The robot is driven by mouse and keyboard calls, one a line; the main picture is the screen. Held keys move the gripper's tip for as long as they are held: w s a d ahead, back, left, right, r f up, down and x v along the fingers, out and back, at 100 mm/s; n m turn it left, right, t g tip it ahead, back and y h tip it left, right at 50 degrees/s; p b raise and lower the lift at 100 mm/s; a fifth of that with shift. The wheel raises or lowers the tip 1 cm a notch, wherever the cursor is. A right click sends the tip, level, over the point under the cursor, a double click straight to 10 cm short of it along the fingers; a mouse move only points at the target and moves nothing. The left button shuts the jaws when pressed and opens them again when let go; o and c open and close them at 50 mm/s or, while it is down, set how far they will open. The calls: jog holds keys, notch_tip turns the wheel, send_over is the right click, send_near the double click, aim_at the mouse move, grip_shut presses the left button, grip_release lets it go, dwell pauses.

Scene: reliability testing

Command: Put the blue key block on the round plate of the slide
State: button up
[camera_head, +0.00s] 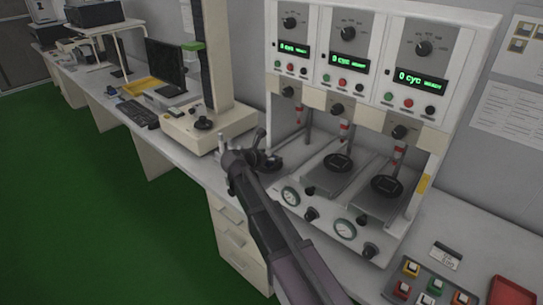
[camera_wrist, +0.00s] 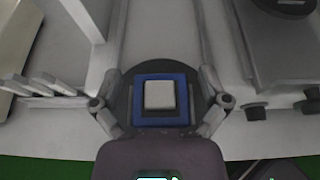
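The blue key block (camera_wrist: 160,121), a blue square frame with a pale grey key cap on top, is in the middle of the wrist view. It lies over the dark round plate (camera_wrist: 121,99) of the slide, with the plate's rim showing around it. I cannot tell for sure that its underside touches the plate. My gripper (camera_wrist: 160,112) has one finger on each side of the block, with gaps between fingers and block. In the head view my gripper (camera_head: 244,158) is at the left station of the test machine, by its dark plate (camera_head: 269,164). The block is hidden there.
The test machine (camera_head: 380,55) has two more slides with dark plates, the middle (camera_head: 338,162) and right (camera_head: 388,186). Gauges and knobs line its front. A tray of coloured key blocks (camera_head: 430,283) and a red container (camera_head: 513,292) stand at the lower right. A beige device (camera_head: 208,122) stands left.

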jog(key=shift+r, duration=0.1)
dwell(0.3)
jog(key=shift+r, duration=0.1)
jog(key=p+v, duration=0.5)
jog(key=v, duration=0.7)
dwell(1.2)
